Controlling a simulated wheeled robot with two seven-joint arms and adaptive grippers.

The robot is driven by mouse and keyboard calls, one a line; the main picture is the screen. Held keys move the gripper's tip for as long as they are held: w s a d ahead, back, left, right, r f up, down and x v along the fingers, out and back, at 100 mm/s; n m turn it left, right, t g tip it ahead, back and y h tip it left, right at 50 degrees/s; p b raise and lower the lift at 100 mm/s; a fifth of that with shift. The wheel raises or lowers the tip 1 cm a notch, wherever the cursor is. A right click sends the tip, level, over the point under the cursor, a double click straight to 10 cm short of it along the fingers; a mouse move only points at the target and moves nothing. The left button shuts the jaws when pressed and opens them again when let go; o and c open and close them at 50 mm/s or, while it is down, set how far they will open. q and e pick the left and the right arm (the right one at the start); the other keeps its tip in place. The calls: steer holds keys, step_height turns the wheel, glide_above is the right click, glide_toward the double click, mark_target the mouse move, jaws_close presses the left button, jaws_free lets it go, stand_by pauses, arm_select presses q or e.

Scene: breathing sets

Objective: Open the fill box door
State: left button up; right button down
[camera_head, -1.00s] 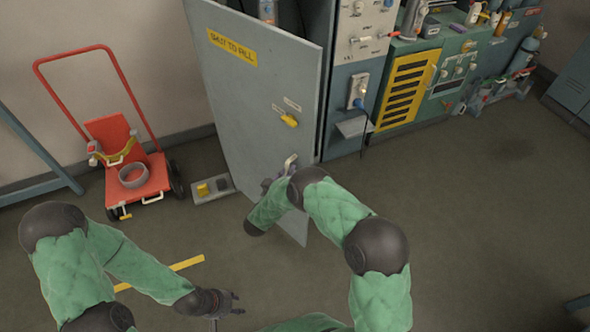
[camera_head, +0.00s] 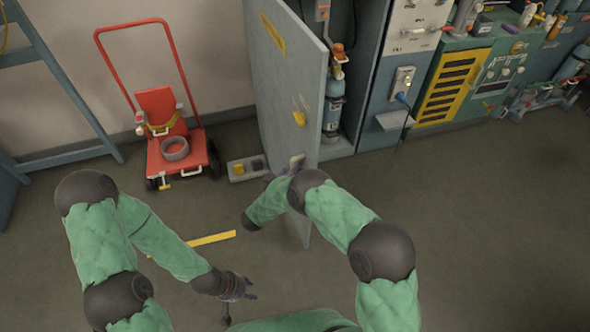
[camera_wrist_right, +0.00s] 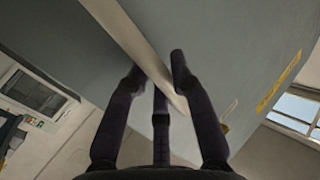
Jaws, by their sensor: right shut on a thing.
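The fill box door (camera_head: 285,90) is a tall grey panel with a yellow label. It stands swung out from the cabinet, and the opening shows to its right. A yellow knob (camera_head: 299,118) is on its face, and a pale handle (camera_head: 297,161) is lower down. My right gripper (camera_head: 283,171) is at the handle, partly hidden by my arm. In the right wrist view my right gripper (camera_wrist_right: 165,88) is shut on a pale bar, which looks like the handle. My left gripper (camera_head: 251,288) is empty above the floor, its fingers apart.
A gas cylinder (camera_head: 333,105) stands inside the opened cabinet. A red hand truck (camera_head: 181,150) and a small grey floor box (camera_head: 236,173) are left of the door. A green machine (camera_head: 490,75) stands along the right wall. The floor (camera_head: 480,220) at right is clear.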

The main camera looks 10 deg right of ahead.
steer(key=shift+s+f, duration=0.25)
steer(key=c, duration=1)
jaws_free()
steer(key=shift+c, duration=0.2)
steer(key=shift+r, duration=0.15)
steer(key=v, duration=1.2)
steer(key=shift+d, duration=0.1)
